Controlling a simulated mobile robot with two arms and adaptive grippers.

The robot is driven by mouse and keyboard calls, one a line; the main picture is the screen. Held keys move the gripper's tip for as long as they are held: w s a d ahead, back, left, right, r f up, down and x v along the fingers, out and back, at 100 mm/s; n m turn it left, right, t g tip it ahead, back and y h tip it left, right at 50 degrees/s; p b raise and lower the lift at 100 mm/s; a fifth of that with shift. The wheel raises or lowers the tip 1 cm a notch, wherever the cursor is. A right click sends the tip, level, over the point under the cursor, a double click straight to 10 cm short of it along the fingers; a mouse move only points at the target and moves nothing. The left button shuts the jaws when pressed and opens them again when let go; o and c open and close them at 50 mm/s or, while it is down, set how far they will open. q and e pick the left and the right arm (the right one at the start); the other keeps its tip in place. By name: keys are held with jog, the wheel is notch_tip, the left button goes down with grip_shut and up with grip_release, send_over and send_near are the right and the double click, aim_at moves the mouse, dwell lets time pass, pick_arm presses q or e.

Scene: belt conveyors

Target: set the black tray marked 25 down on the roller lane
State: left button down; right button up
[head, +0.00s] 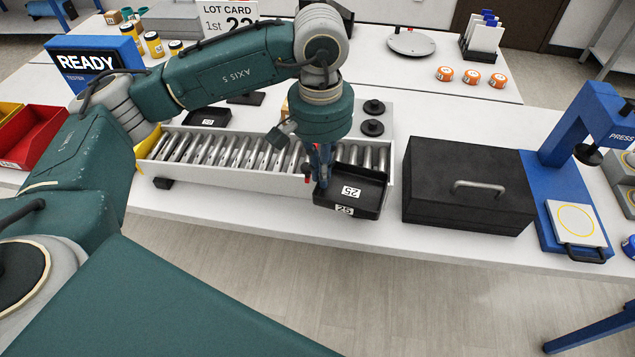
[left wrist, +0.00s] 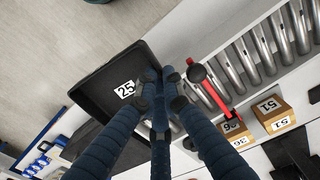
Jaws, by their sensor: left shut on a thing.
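The black tray marked 25 (head: 372,198) is at the right end of the roller lane (head: 225,152), overlapping its front rail in the head view. My left gripper (head: 324,178) points down and is shut on the tray's left side. In the left wrist view the fingers (left wrist: 162,88) meet at the rim of the tray (left wrist: 95,82), beside its label. The lane's rollers (left wrist: 265,48) lie to the right there, apart from the tray in the picture. I cannot tell how high the tray is held. My right gripper is not in view.
A black case (head: 470,187) stands close to the right of the tray, with a blue press (head: 585,150) beyond. Black discs (head: 372,128) and a small black tray (head: 207,118) lie behind the lane. Cardboard boxes (left wrist: 272,116) and a red lever (left wrist: 212,92) show beside the lane.

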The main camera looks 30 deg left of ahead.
pick_arm(q)
jog(key=w+a+r+n+p, duration=0.25)
jog(key=w+r+p, duration=0.2)
jog(key=w, duration=0.55)
jog(key=shift+m, duration=0.35)
jog(key=f, duration=0.1)
jog(key=f+b, duration=0.1)
jog(key=f, duration=0.1)
jog(key=a+f+b, duration=0.1)
jog(key=f, duration=0.1)
jog(key=shift+w+f, duration=0.2)
jog(key=shift+w, duration=0.1)
jog(key=shift+f+b, duration=0.35)
jog(key=shift+f, duration=0.45)
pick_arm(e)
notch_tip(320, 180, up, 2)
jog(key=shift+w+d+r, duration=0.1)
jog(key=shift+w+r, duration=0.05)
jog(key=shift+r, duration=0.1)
pick_arm(q)
jog(key=shift+f, duration=0.15)
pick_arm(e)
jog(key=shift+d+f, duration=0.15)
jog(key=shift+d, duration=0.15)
pick_arm(q)
jog(key=shift+f+b, duration=0.35)
jog(key=shift+b, duration=0.1)
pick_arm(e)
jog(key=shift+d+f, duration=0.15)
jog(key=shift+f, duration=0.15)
